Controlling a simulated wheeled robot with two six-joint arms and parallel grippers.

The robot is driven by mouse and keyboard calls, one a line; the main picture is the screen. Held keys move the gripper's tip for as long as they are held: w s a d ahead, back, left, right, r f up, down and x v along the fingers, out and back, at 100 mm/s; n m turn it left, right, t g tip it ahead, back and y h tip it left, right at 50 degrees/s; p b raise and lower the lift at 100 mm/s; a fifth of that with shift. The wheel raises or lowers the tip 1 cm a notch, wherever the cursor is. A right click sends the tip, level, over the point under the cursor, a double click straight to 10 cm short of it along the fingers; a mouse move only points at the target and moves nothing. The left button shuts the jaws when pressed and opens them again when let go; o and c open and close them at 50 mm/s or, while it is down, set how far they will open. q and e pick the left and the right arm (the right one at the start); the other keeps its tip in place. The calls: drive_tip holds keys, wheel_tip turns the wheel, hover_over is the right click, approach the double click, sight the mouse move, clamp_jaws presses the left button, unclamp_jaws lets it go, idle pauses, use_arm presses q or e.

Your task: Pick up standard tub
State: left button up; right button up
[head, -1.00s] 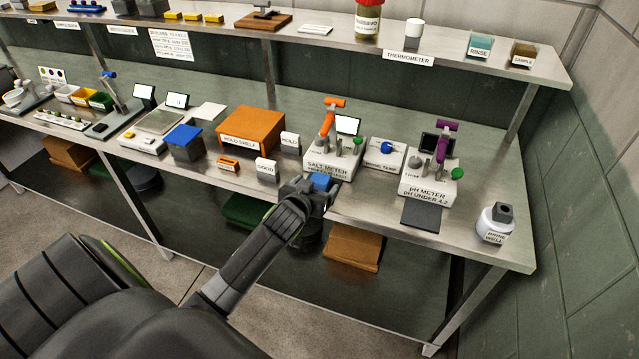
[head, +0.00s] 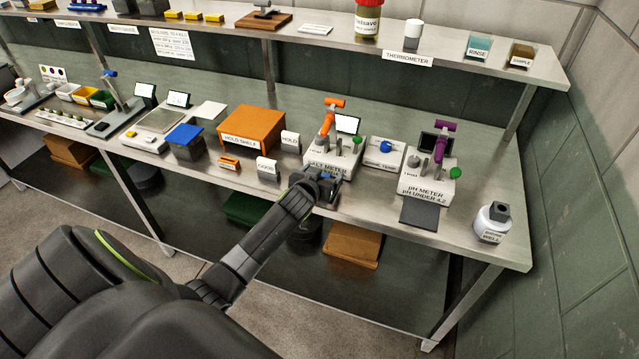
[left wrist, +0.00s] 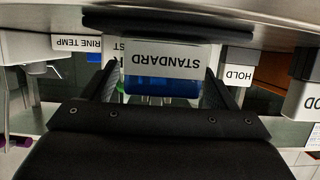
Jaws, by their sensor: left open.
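The standard tub (left wrist: 162,88) is blue with a white label reading STANDARD, upside down in the left wrist view. It stands between the two dark fingers of my left gripper (left wrist: 158,92). The fingers are apart, one on each side of it, and I cannot tell whether they touch it. In the head view my left gripper (head: 327,182) is at the bench's front edge, before the salt meter (head: 335,158), and hides most of the tub. My right gripper is in neither view.
On the bench (head: 350,205) stand the orange hold shelf (head: 250,127) to the left and the pH meter (head: 428,183) to the right. HOLD (head: 290,141) and GOOD (head: 267,169) signs stand left of my gripper. A shelf (head: 330,45) runs above the bench.

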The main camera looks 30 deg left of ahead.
use_arm(q)
drive_tip(key=c, duration=1.2)
